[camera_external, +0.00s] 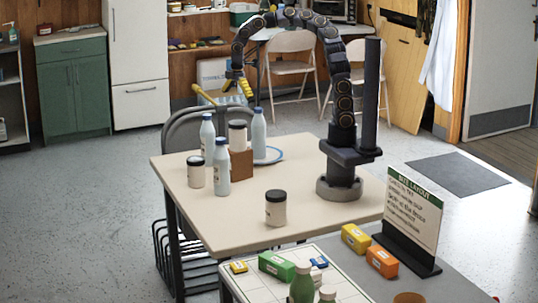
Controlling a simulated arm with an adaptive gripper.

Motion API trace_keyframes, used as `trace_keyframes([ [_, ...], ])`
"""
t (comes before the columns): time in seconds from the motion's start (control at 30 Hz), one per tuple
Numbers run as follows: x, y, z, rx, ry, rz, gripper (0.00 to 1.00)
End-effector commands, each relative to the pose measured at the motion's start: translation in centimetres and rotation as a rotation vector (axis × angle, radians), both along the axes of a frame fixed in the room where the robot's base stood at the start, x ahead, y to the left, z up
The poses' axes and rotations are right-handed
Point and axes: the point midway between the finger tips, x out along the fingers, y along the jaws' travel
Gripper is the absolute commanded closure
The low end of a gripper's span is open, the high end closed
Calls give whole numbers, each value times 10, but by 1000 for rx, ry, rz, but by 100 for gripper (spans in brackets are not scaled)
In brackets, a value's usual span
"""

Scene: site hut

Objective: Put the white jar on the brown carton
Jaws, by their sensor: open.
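The brown carton (242,164) stands on the cream table, partly hidden by a bottle in front of it. A white jar with a dark lid (238,137) appears to rest upright on top of the carton. Two similar white jars stand on the table, one at the left (195,173) and one near the front edge (276,210). My gripper (240,88), with yellow fingers, is open and empty. In the picture it is above the jar on the carton, clearly apart from it.
White bottles with blue caps stand close around the carton: left (207,140), front (221,168) and right (258,136). The table's front (225,222) is mostly clear. A sign (411,213) and small boxes stand on a nearer table.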

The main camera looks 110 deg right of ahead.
Motion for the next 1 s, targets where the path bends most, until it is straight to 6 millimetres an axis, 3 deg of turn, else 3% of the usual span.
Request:
trace_keyframes([
  [0.07, 6, 32, 14, -1, -9, 35, 0],
  [0.17, 0, 99, 34, 2, -4, 70, 0],
  [0.2, -10, 128, 38, 3, 11, 72, 0],
  [0.3, -49, 187, 42, -9, 57, 25, 0],
  [0.4, -94, 223, 34, -24, 109, -75, 0],
  [0.5, -129, 240, 24, -33, 144, -190, 0],
  [0.63, -153, 248, 16, -36, 167, -296, 0],
  [1.0, -155, 250, 15, -32, 171, -324, 0],
])
